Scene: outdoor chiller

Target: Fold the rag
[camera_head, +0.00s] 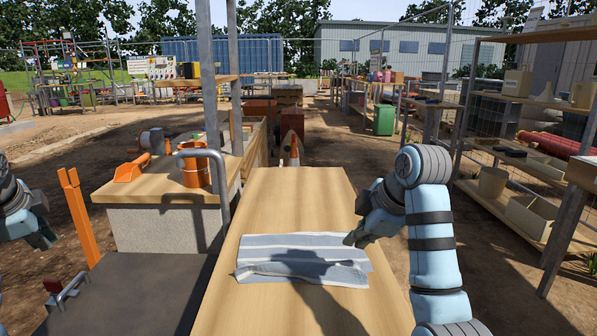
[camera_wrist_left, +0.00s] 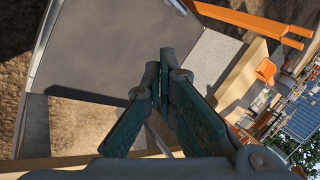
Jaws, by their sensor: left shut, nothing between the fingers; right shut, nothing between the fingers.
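The rag (camera_head: 300,260) is white with grey stripes and lies on the wooden table (camera_head: 290,200) in the head view. Its near edge looks doubled or rumpled, and a shadow of my right arm falls across it. My right gripper (camera_head: 352,238) is shut and empty at the rag's upper right corner; I cannot tell if it touches the cloth. My left gripper (camera_head: 48,240) is at the far left of the head view, well away from the rag. In the left wrist view my left gripper (camera_wrist_left: 164,75) is shut with nothing between its fingertips. The rag is not in that view.
An orange post (camera_head: 75,215) and a dark lid with a handle (camera_head: 130,290) are nearer on the left. Shelves (camera_head: 520,190) stand at right. The table beyond the rag is clear.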

